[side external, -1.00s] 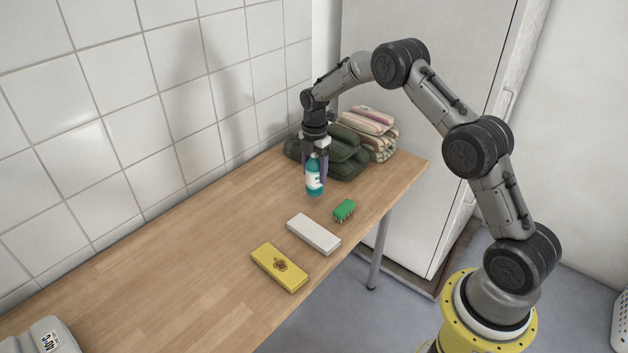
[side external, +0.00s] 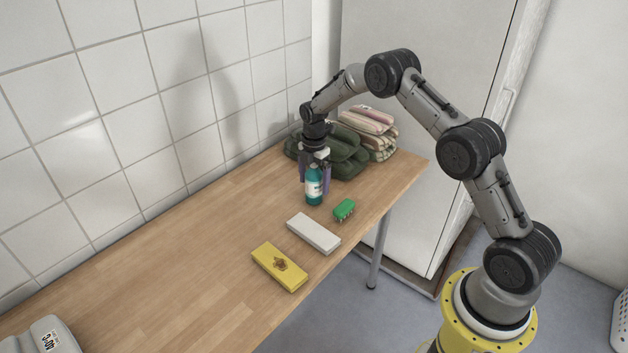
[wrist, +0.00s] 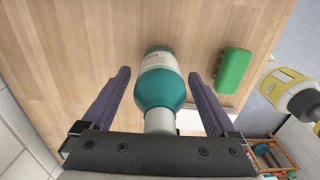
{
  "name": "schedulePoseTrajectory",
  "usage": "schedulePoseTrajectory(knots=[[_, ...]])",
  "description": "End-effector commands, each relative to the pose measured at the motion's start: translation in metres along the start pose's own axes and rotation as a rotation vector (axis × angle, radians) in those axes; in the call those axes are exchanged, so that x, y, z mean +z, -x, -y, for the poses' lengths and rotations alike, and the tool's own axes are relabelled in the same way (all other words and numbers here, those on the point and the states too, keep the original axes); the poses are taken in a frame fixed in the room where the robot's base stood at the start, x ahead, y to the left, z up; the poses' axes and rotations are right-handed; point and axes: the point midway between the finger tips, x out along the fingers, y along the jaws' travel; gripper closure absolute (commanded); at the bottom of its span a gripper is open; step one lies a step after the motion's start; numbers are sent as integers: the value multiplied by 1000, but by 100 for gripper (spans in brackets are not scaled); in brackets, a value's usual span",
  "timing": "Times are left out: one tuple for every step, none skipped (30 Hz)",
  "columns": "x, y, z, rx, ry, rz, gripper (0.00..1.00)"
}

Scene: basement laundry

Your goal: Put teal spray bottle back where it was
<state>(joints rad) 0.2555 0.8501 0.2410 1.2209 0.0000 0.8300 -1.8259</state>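The teal spray bottle (side external: 314,188) stands upright on the wooden table (side external: 190,250), with a white label band. In the wrist view the bottle (wrist: 161,85) is seen from above, its pale top toward my palm. My gripper (side external: 315,187) points down over it, a purple finger on each side. In the wrist view the fingers of my gripper (wrist: 160,72) are spread, with narrow gaps between them and the bottle.
A green brush-like block (side external: 344,210) lies close to the right of the bottle. A white block (side external: 314,234) and a yellow box (side external: 280,267) lie nearer. Green folded cloth (side external: 345,155) and striped towels (side external: 368,130) are behind. The table's left part is mostly clear.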

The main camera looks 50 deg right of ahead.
Motion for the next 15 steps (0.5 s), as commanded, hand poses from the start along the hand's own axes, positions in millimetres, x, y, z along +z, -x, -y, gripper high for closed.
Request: schedulePoseTrajectory(knots=[[0,0,0,0,0,0,7],[0,0,0,0,0,0,7],[0,0,0,0,0,0,7],[0,1,0,1,0,0,7],[0,2,0,1,0,0,7],[0,4,0,2,0,1,7],[0,7,-1,3,0,1,7],[0,10,-1,4,0,1,7],[0,16,-1,5,0,1,7],[0,20,-1,5,0,1,7],[0,25,-1,5,0,1,7],[0,33,-1,6,0,2,7],[0,39,-1,6,0,2,7],[0,46,-1,6,0,2,7],[0,54,-1,5,0,1,7]])
